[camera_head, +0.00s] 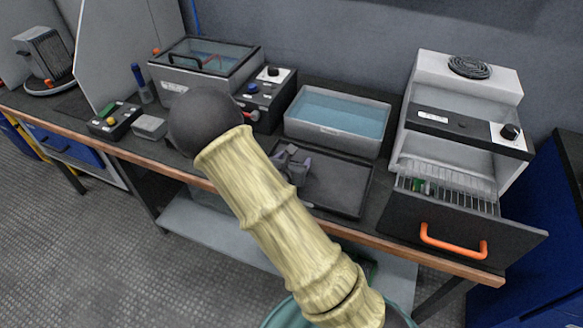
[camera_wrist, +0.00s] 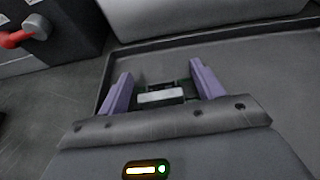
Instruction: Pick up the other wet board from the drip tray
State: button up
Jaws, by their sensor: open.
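The wet board (camera_wrist: 163,93) is a small dark green board with a pale block on it. It lies in the dark drip tray (camera_wrist: 255,75), near the tray's left side in the wrist view. My gripper (camera_wrist: 160,85) is open, with one purple finger on each side of the board. I cannot tell whether the fingers touch it. In the head view my gripper (camera_head: 292,166) is over the left part of the drip tray (camera_head: 335,188), and the board is hidden there behind my gripper and arm.
A water-filled basin (camera_head: 338,120) stands behind the tray. To the right, a white cabinet (camera_head: 458,95) has its drawer (camera_head: 455,225) pulled open, with a wire rack (camera_head: 460,195) and a green board (camera_head: 420,186) inside. A lidded tank (camera_head: 205,65) and control boxes stand left.

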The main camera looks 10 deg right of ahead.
dwell(0.5)
jog(key=c, duration=1.1)
jog(key=shift+o, duration=0.2)
jog(key=shift+r, duration=0.15)
notch_tip(320, 180, up, 10)
jog(key=p, duration=0.2)
